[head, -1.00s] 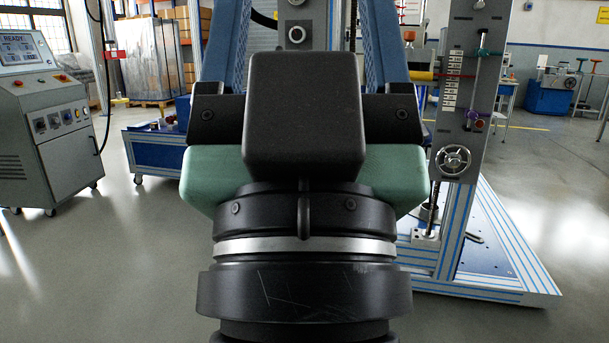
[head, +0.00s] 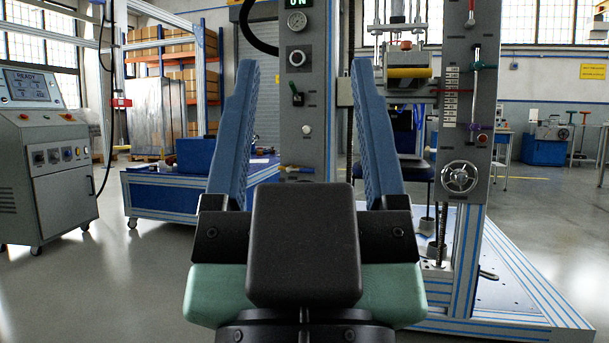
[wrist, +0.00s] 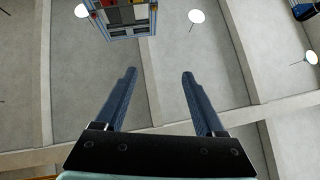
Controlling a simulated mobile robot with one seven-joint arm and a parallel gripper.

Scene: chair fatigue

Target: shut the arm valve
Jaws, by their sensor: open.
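My gripper (head: 304,65) stands upright in the middle of the head view, its two blue fingers spread with nothing between them. In the wrist view my gripper (wrist: 159,74) points up at the ceiling. Behind it is a grey post with a small green-handled valve (head: 297,96) and, lower down, a yellow-handled valve (head: 297,168). No readable label shows which is the arm valve. The gripper appears apart from all of them.
A console with a READY screen (head: 36,85) stands at left. A blue wheeled bench (head: 165,195) is behind my gripper. A yellow roller (head: 408,72) hangs between post and column. The rig's striped base (head: 520,285) reaches out at lower right. The floor at left is clear.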

